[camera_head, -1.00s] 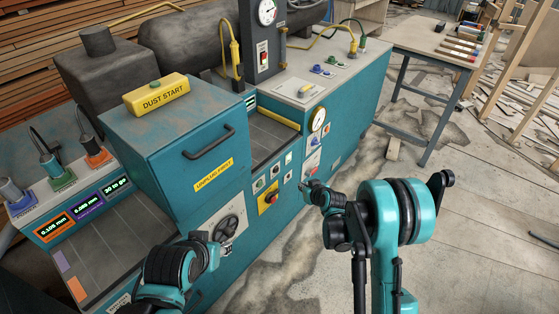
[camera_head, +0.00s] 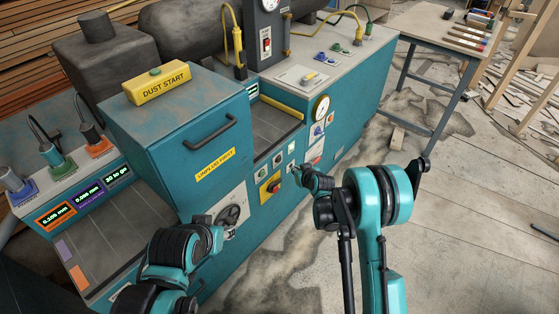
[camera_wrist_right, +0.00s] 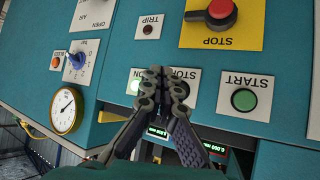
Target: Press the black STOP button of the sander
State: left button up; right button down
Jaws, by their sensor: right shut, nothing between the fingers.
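The sander is the teal machine (camera_head: 215,170) with a front button panel. In the right wrist view, which shows the panel upside down, a small white STOP plate (camera_wrist_right: 194,76) sits between the green START button (camera_wrist_right: 243,100) and the ON plate (camera_wrist_right: 134,82). Its black button is mostly hidden behind my fingers. My right gripper (camera_wrist_right: 164,76) is shut and empty, its tips in front of the gap between the STOP and ON plates; I cannot tell whether they touch. In the head view it (camera_head: 297,170) is close to the panel. My left gripper (camera_head: 229,233) is near the black handwheel (camera_head: 229,213); its jaws are unclear.
A TRIP lamp (camera_wrist_right: 149,29), a blue knob (camera_wrist_right: 77,60) and a gauge (camera_wrist_right: 66,110) are also on the panel. Open floor (camera_head: 470,200) lies right of the machine.

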jog(key=shift+w+a, duration=0.7)
jog(key=shift+a, duration=0.3)
jog(key=shift+w+a, duration=0.7)
jog(key=shift+a, duration=0.25)
jog(key=shift+w+a, duration=0.2)
jog(key=shift+a, duration=0.1)
jog(key=shift+w+a, duration=0.25)
jog(key=shift+a, duration=0.1)
dwell(0.7)
jog(key=shift+d, duration=0.1)
jog(key=shift+s+d, duration=0.5)
jog(key=shift+d, duration=0.05)
jog(key=shift+d, duration=0.1)
jog(key=s+d, duration=0.1)
jog(key=d, duration=0.1)
jog(key=s+d, duration=0.2)
dwell(0.6)
